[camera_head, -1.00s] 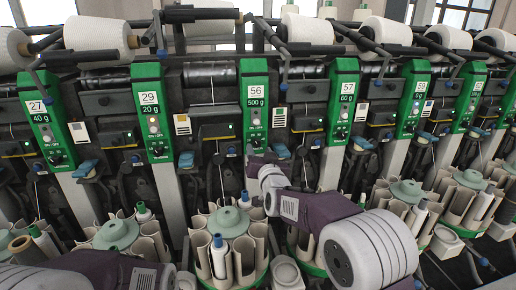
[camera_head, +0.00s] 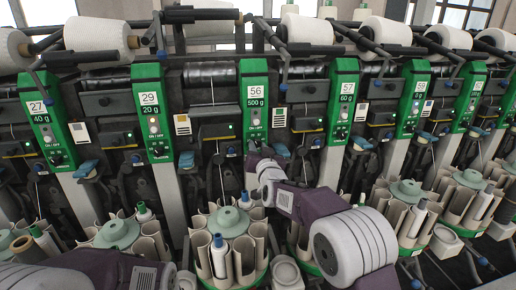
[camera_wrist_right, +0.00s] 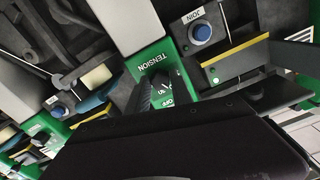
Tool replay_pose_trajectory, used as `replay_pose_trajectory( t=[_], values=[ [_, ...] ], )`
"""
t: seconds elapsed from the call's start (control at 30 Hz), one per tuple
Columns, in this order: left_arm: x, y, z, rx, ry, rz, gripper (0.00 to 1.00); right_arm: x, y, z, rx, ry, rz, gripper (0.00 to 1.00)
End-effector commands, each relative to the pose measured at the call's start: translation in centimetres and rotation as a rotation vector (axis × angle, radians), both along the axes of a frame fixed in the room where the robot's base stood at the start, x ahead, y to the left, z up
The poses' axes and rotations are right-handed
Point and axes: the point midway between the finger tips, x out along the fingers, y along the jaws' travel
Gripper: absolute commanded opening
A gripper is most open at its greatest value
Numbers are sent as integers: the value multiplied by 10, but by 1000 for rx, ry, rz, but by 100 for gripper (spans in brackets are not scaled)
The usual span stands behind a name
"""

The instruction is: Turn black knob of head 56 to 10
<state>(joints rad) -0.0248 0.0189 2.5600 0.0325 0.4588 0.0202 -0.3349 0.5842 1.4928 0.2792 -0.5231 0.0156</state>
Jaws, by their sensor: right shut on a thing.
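The green panel of head 56 (camera_head: 254,88) stands at the middle of the head view, with labels 56 and 500 g. My right gripper (camera_head: 255,149) is at the lower end of this panel and covers the black knob in the head view. In the right wrist view the black knob (camera_wrist_right: 161,88) shows below the word TENSION, with white marks beside it, partly hidden by the dark gripper. My right gripper is shut on the knob. The knob's exact setting cannot be read. My left arm shows at the lower left, but its gripper is out of view.
Neighbouring green panels 29 (camera_head: 151,110) and 57 (camera_head: 342,100) stand on either side. A blue JOIN button (camera_wrist_right: 201,34) is near the knob in the wrist view. A round magazine with white tubes (camera_head: 229,222) stands below head 56, close under my right arm.

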Motion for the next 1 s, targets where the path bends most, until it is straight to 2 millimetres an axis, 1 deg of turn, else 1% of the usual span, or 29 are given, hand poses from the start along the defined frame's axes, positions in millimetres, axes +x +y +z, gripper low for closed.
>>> replay_pose_trajectory(
  t=[0.27,0.7,1.0],
  values=[
    [0,0,10,0,0,0,36,0,-1,1,-151,-29,-1,0],
    [0,0,27,0,0,0,36,0,-1,1,-535,-106,0,0],
    [0,0,35,0,0,0,36,0,-2,1,-731,-145,0,0]
  ],
)
